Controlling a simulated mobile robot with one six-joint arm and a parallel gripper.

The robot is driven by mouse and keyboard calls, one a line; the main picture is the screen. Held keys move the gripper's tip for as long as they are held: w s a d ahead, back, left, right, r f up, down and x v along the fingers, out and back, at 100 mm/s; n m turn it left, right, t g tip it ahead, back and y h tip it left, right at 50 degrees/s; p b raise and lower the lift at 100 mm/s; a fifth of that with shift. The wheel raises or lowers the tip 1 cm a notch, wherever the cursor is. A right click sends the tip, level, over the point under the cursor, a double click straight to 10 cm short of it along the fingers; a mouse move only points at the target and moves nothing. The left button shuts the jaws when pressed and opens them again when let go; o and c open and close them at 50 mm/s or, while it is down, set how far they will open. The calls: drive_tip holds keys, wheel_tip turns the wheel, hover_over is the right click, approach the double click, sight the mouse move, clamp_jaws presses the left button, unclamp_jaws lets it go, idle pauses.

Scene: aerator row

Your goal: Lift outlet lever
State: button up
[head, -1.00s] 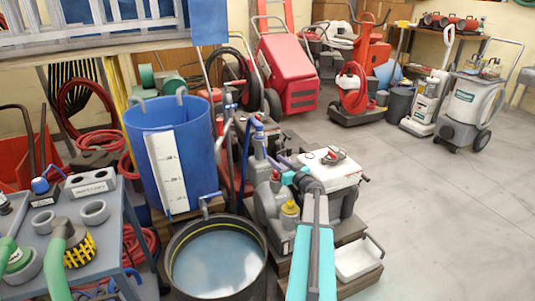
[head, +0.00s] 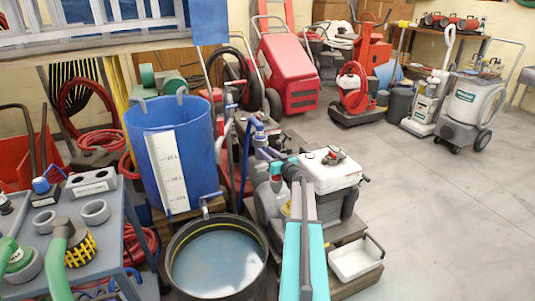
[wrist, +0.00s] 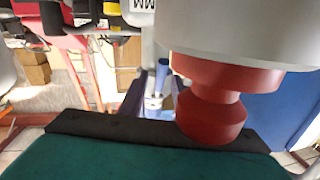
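In the head view my teal and grey arm reaches up from the bottom. My gripper (head: 272,157) is at its far end among the machines right of the blue barrel (head: 172,150). In the wrist view two dark purple fingers (wrist: 157,95) stand apart, partly hidden, with a small silver and blue part in line with the gap. I cannot tell whether they touch it. A blue handle (head: 258,130) stands just beyond the gripper. Which part is the outlet lever is unclear. A tap (head: 206,204) sits low on the barrel.
A round red part (wrist: 212,112) under a pale cylinder fills the upper right of the wrist view, very close. A black tub (head: 217,260) of water stands below the barrel. A white tray (head: 356,260) lies right of my arm.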

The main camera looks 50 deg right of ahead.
clamp_jaws()
idle(0.3)
